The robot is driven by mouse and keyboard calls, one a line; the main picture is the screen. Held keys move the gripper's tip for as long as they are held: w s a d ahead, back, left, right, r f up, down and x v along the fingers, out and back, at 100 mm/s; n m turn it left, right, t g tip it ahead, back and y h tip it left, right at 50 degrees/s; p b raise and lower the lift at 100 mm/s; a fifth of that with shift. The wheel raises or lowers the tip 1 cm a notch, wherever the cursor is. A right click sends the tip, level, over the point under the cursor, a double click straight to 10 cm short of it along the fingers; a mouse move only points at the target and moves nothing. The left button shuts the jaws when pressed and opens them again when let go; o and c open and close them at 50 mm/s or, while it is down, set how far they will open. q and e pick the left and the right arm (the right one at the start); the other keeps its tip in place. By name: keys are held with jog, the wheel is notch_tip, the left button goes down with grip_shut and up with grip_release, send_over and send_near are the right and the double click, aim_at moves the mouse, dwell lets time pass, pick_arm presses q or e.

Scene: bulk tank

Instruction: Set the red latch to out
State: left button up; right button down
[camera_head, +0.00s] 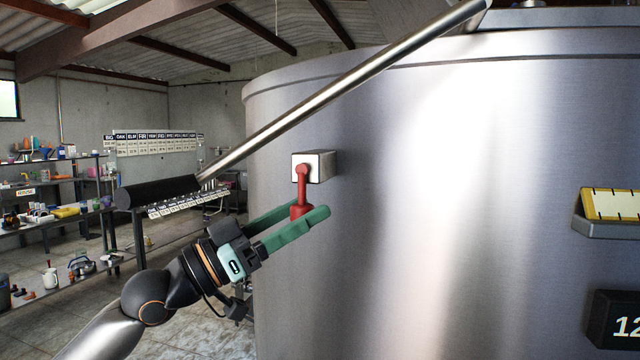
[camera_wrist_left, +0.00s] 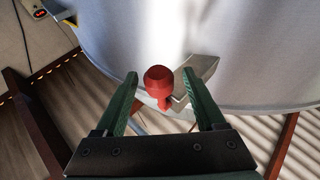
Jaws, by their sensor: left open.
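The red latch (camera_head: 303,188) is a lever that hangs down from a small white-faced box (camera_head: 313,166) on the side of the steel tank. Its lower end is a thicker red knob. My left gripper (camera_head: 308,213) comes in from the left and below, with its green fingers open on either side of the knob. In the left wrist view the red knob (camera_wrist_left: 159,83) sits between the two open fingers, with a visible gap to each. Whether a finger touches the latch lower down I cannot tell. My right gripper is not in view.
The large steel tank (camera_head: 440,220) fills the right side. A metal bar (camera_head: 340,92) with a black grip (camera_head: 158,192) slants above my left arm. A yellow-topped tray (camera_head: 610,205) and a black display (camera_head: 615,318) are on the tank at right. Cluttered shelves (camera_head: 50,210) stand at left.

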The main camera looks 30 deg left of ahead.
pick_arm(q)
jog(key=shift+w+d+r+p, duration=0.3)
jog(key=shift+w+d+r, duration=0.05)
jog(key=shift+w+r, duration=0.1)
jog(key=shift+w+d+r+p, duration=0.15)
jog(key=shift+w+d+p, duration=0.4)
jog(key=shift+w, duration=0.4)
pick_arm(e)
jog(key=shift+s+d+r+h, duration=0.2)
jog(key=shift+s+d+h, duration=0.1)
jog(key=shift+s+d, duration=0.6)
pick_arm(q)
jog(key=shift+c, duration=0.4)
grip_shut()
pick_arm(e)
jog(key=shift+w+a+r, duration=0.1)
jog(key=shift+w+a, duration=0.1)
